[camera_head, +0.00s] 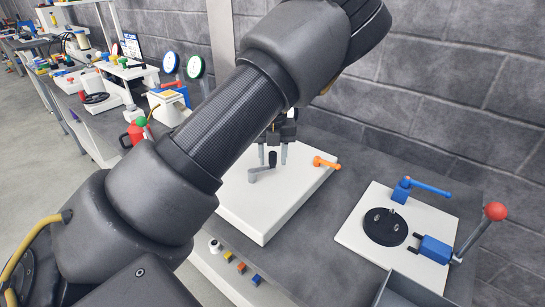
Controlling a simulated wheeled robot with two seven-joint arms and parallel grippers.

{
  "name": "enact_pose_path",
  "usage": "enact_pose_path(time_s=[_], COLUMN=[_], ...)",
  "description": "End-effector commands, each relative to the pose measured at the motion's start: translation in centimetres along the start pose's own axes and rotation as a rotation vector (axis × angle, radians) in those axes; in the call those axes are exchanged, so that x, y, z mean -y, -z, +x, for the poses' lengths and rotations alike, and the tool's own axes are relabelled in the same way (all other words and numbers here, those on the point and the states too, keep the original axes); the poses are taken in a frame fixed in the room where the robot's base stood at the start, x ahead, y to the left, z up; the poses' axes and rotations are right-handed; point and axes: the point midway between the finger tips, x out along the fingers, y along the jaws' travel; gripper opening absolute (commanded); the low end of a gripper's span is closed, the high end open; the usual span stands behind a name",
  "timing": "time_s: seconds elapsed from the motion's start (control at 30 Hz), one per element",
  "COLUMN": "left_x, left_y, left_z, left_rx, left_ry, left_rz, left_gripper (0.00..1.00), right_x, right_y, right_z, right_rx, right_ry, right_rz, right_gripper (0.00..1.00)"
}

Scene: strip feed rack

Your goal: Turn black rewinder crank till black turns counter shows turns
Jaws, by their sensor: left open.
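A grey crank arm with a black upright knob (272,158) sits on top of a white box (275,208) on the bench. My left gripper (273,154) is open above the box, its two grey fingers pointing down on either side of the knob. I cannot tell whether the fingers touch it. My left arm crosses the middle of the view and hides the left part of the box. I cannot make out a turns counter. My right gripper is not in view.
An orange lever (325,162) sticks out at the box's far right. A white plate (355,239) to the right carries a black disc (385,227), blue clamps and a red-knobbed lever (495,211). Colored buttons (241,268) line the front. Bare grey bench lies between box and plate.

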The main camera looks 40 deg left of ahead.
Motion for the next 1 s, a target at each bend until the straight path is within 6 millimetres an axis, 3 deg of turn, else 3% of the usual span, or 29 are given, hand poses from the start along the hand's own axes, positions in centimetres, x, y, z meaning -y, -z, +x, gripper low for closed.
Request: enact_pose_path(time_s=[0.37,0.67,1.0], left_x=[-0.02,-0.01,-0.32], left_y=[0.01,0.01,-0.07], left_z=[0.54,0.51,0.48], left_rx=[-0.001,0.000,0.000], left_ry=[0.000,0.000,0.000], left_rz=[0.000,0.000,-0.012], left_gripper=[0.41,0.01,0.00], right_x=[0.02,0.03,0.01], right_y=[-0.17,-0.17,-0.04], right_z=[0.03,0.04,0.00], right_rx=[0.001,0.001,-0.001], right_ry=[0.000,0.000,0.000], right_rz=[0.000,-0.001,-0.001], right_gripper=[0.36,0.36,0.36])
